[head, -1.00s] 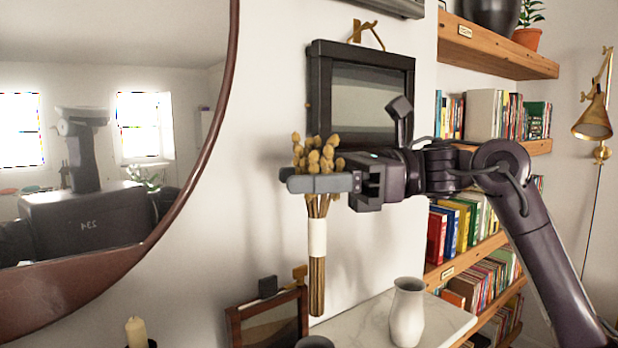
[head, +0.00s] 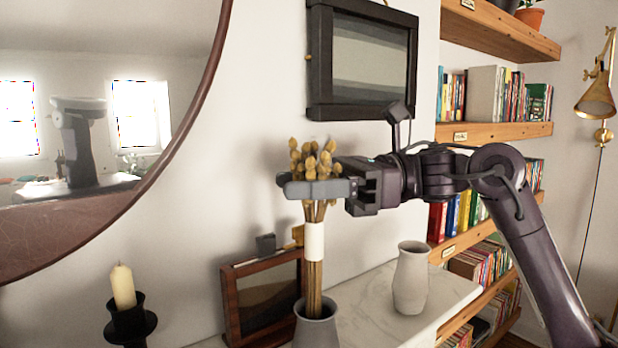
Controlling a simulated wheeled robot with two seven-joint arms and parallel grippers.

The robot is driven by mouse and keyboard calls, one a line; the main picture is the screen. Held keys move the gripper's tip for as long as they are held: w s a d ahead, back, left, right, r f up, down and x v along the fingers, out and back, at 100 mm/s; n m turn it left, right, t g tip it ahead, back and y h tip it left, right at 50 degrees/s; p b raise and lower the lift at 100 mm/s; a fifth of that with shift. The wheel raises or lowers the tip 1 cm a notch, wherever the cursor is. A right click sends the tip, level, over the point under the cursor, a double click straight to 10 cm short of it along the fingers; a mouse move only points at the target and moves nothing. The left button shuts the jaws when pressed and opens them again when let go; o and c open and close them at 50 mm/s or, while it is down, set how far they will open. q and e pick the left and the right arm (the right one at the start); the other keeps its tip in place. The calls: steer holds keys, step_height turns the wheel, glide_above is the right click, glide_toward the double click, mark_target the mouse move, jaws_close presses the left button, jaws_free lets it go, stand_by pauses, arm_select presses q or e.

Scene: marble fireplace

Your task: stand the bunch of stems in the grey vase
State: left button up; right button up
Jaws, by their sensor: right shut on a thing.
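My right gripper (head: 318,188) is shut on the bunch of stems (head: 314,270), just below its tan heads. The bunch hangs nearly upright, with a white band around its middle. Its lower end overlaps the mouth of the grey vase (head: 316,335) at the bottom edge of the head view. The lower part of this vase is cut off by the frame. My left gripper is not in view.
A paler vase (head: 411,280) stands to the right on the marble mantel (head: 365,308). A wooden-framed box (head: 232,308) stands close on the left, and a candle (head: 123,287) in a black holder further left. A dark picture frame (head: 318,60) hangs behind; bookshelves (head: 490,132) are at right.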

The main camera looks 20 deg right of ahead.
step_height(320, 180, down, 2)
steer(key=shift+f+b, duration=0.25)
steer(key=shift+b, duration=0.65)
steer(key=shift+f+b, duration=1.05)
steer(key=shift+f, duration=0.2)
steer(key=o, duration=1.3)
steer(key=d, duration=0.2)
steer(key=d+b, duration=0.1)
steer(key=d, duration=0.2)
steer(key=d+b, duration=0.1)
steer(key=d, duration=0.2)
steer(key=shift+s, duration=0.3)
